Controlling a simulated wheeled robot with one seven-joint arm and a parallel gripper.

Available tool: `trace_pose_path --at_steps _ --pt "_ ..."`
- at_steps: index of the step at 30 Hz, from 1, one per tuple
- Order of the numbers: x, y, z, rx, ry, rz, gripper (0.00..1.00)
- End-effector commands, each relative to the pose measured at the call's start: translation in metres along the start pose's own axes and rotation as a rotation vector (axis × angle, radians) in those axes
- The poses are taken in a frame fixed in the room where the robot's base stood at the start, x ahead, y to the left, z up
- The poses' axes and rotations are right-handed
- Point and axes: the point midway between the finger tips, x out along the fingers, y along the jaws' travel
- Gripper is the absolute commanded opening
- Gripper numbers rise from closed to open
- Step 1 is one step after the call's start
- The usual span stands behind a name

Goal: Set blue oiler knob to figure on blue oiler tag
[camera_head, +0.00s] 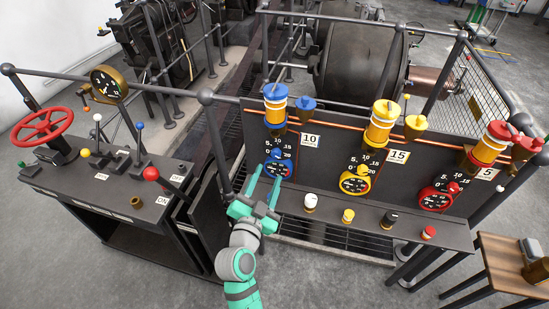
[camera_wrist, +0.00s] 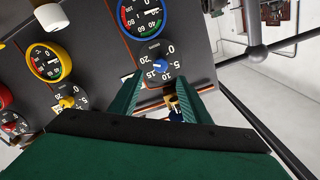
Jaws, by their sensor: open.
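The blue oiler knob (camera_head: 277,154) sits on a dark panel, above a blue-rimmed gauge (camera_head: 278,169). In the wrist view the knob (camera_wrist: 160,66) shows with its scale of 0 to 20 around it; its exact pointing is too small to tell. The blue oiler tag (camera_head: 310,140) is a white plate reading 10, to the knob's upper right. The blue oiler (camera_head: 276,104) stands above. My gripper (camera_head: 266,176) is open before the blue gauge. In the wrist view my gripper (camera_wrist: 160,80) has its fingers apart, with the knob showing between and beyond the tips, no contact visible.
A yellow knob (camera_head: 367,158) and a red knob (camera_head: 453,187) sit to the right with their own gauges and tags. A shelf (camera_head: 350,220) below holds several small caps. A lever console (camera_head: 100,185) stands at left, and a wooden stool (camera_head: 510,260) at lower right.

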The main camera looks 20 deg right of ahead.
Motion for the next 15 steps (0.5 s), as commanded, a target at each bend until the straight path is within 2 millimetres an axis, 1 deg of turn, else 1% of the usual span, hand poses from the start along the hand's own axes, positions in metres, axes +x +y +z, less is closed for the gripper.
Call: trace_pose_path --at_steps 3,9,15 --pt "0.022 -0.001 -0.001 0.000 0.002 -0.001 0.43" --pt "0.056 -0.001 0.000 -0.001 0.001 -0.002 0.43" --pt "0.079 -0.002 0.001 -0.001 -0.001 -0.003 0.43"
